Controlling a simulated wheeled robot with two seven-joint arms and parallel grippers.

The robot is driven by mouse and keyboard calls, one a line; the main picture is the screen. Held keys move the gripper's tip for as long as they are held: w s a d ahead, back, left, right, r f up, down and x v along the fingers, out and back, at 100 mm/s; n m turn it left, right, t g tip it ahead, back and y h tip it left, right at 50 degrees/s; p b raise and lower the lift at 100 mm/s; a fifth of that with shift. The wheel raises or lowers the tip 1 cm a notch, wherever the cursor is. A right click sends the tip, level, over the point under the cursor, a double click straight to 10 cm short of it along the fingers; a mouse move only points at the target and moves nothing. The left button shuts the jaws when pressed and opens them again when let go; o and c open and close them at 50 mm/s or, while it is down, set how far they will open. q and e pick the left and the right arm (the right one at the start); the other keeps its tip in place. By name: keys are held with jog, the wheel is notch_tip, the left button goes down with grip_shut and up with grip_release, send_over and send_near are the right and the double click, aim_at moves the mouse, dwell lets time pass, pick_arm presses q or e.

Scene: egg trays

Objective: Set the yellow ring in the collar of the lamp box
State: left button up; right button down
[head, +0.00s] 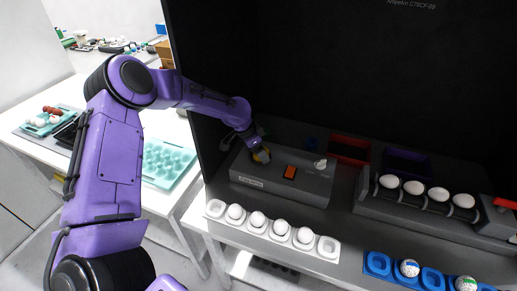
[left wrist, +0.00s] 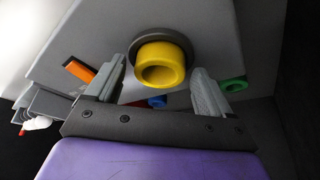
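The yellow ring (left wrist: 160,66) stands at the dark round collar (left wrist: 188,45) on the grey lamp box (left wrist: 120,25). It appears to sit in the collar, but the wrist view does not show how deep. My left gripper (left wrist: 159,68) is open, with one finger on each side of the ring and visible gaps between. In the head view the left gripper (head: 257,150) is low at the left part of the lamp box (head: 305,190), and only a bit of the yellow ring (head: 262,156) shows. My right gripper is not in view.
The lamp box has an orange rectangle (head: 290,172) on top. A green ring (left wrist: 234,84) lies near the right finger. A white egg tray (head: 330,247) stands in front, blue cups (head: 378,263) to the right. Dark cabinet walls (head: 200,80) close in left and behind.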

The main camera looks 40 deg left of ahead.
pick_arm(q)
jog(key=b+v, duration=0.1)
jog(key=v, duration=1.1)
jog(key=shift+b, duration=0.3)
